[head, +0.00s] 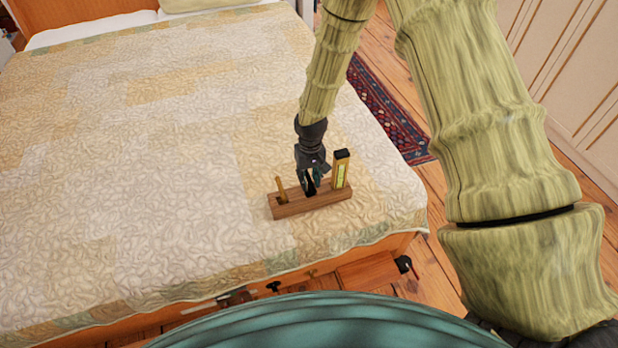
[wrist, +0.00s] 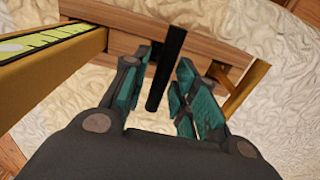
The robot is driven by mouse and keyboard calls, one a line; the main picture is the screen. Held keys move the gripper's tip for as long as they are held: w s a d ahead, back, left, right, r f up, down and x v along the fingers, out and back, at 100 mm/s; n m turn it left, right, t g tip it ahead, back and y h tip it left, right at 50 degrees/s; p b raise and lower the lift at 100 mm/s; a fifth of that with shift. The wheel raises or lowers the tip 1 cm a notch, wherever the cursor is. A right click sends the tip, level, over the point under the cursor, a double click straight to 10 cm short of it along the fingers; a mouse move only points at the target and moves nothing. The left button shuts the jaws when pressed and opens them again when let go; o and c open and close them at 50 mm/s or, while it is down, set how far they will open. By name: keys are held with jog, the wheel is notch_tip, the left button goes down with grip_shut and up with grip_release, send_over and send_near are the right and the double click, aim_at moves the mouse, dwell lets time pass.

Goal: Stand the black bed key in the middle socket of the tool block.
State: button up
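The brown wooden tool block (head: 318,201) lies on the bed near its front right corner. The black bed key (wrist: 165,70) appears upright at the block's middle, with its lower end at the block's top face (wrist: 133,45); the socket mouth is hard to make out. In the head view the key (head: 310,187) is partly hidden by my gripper (head: 311,178). My gripper (wrist: 160,68) is over the middle of the block, its fingers open on either side of the key. Gaps show between the key and the fingers.
A yellow level-like tool (head: 341,170) stands at the block's right end, close to my gripper. A thin wooden-coloured tool (head: 281,188) stands at its left end. The quilted bed (head: 150,170) is clear to the left. Small dark items (head: 240,296) show at the bed's front edge.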

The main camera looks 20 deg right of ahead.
dwell(0.3)
notch_tip(320, 180, up, 12)
dwell(0.7)
dwell(0.5)
